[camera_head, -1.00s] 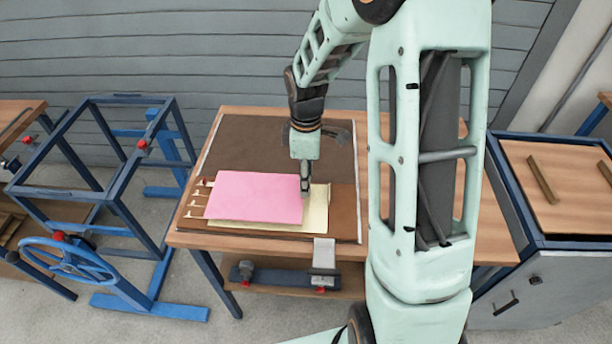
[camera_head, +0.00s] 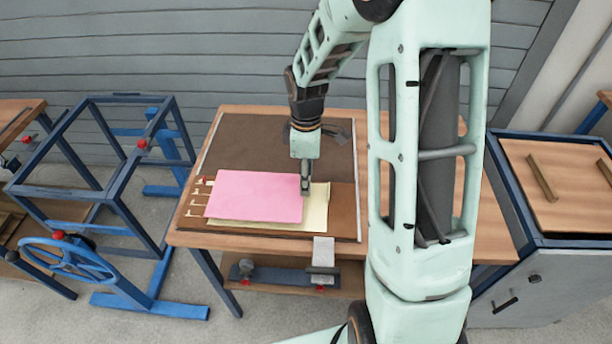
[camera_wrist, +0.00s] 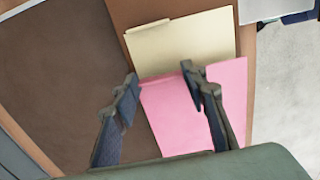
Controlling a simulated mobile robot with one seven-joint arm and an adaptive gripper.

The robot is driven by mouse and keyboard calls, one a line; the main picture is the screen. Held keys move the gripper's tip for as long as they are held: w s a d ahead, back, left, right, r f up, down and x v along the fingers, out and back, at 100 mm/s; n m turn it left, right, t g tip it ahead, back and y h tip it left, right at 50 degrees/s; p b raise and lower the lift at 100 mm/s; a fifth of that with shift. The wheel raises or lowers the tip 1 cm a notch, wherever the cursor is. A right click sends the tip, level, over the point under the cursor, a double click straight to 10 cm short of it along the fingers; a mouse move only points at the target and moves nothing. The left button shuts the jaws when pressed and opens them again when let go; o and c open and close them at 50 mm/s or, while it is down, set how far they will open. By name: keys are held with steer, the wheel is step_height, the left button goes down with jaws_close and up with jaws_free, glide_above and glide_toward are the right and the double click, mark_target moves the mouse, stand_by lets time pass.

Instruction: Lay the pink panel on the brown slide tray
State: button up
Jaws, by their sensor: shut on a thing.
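The pink panel (camera_head: 255,197) is a flat sheet overlapping a cream panel (camera_head: 318,212) on the brown slide tray (camera_head: 345,212), at the front left of the table. My gripper (camera_head: 305,188) points down at the pink panel's right edge and is shut on it. In the wrist view my gripper (camera_wrist: 160,82) has a finger on each side of the edge of the pink panel (camera_wrist: 190,115). The cream panel (camera_wrist: 180,42) lies beyond the fingers there. I cannot tell whether the pink panel touches the cream one.
A dark brown surface (camera_head: 255,145) lies bare behind the panels. Pale prongs (camera_head: 196,200) stand at the left edge. A grey clamp-like piece (camera_head: 322,255) sits at the table's front edge. A blue frame (camera_head: 120,190) is left, a cabinet (camera_head: 545,240) right.

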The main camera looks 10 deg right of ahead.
steer(key=shift+f, duration=0.1)
stand_by(0.3)
steer(key=shift+f+b, duration=0.35)
steer(key=shift+f, duration=0.15)
steer(key=shift+f+b, duration=0.35)
steer(key=shift+f, duration=0.45)
stand_by(1.9)
steer(key=o, duration=0.9)
steer(key=shift+o, duration=0.7)
steer(key=o, duration=0.3)
steer(key=shift+r, duration=0.1)
